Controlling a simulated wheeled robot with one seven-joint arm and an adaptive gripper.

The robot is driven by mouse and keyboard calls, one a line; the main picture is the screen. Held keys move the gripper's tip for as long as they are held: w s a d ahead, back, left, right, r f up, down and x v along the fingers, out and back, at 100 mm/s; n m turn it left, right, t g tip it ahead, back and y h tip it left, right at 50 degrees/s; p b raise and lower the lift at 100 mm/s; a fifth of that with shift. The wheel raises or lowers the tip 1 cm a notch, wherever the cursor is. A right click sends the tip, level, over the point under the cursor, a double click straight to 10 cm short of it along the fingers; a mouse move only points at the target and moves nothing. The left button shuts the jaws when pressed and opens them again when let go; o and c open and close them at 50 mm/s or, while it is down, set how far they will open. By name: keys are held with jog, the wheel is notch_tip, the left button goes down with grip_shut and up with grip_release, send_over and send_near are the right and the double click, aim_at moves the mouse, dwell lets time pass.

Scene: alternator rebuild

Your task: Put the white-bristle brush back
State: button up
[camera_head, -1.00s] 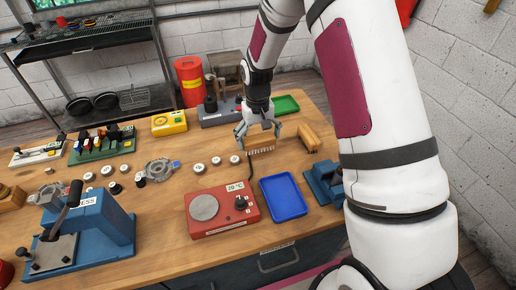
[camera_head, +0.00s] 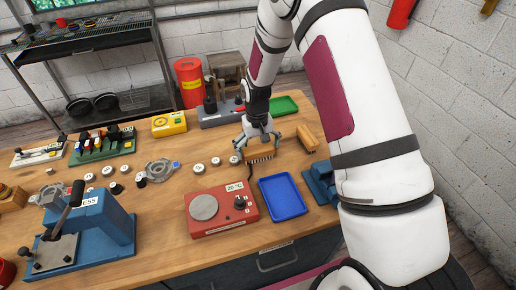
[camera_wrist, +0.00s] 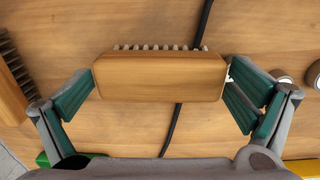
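The white-bristle brush (camera_wrist: 160,77) has a plain wooden block with a row of white bristles along one edge in the wrist view. In the head view the brush (camera_head: 262,159) is low at the tabletop, partly under my gripper. My gripper (camera_head: 257,151) has a finger at each end of the block. Whether the bristles touch the table is hard to tell. A second wooden brush (camera_head: 308,138) stands right of it; its bristles look dark in the wrist view (camera_wrist: 12,75).
A blue tray (camera_head: 283,197) and a red hot plate (camera_head: 221,211) lie in front. A black cord (camera_wrist: 172,130) runs beneath the brush. A green tray (camera_head: 285,105) and a grey unit (camera_head: 218,115) stand behind. Several small round parts (camera_head: 199,169) lie left.

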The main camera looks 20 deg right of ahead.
notch_tip(320, 180, up, 12)
jog(key=b, duration=0.2)
notch_tip(320, 180, up, 9)
jog(key=t, duration=0.1)
send_over(257, 148)
jog(key=s, duration=0.4)
jog(key=s+r+t, duration=0.2)
jog(key=s+r, duration=0.4)
jog(key=s, duration=0.5)
jog(key=s+r+t, duration=0.2)
jog(key=s+r, duration=0.5)
jog(key=s, duration=0.5)
jog(key=shift+s+d+r+t, duration=0.2)
jog(key=shift+s+r+t, duration=0.05)
jog(key=shift+s+t, duration=0.05)
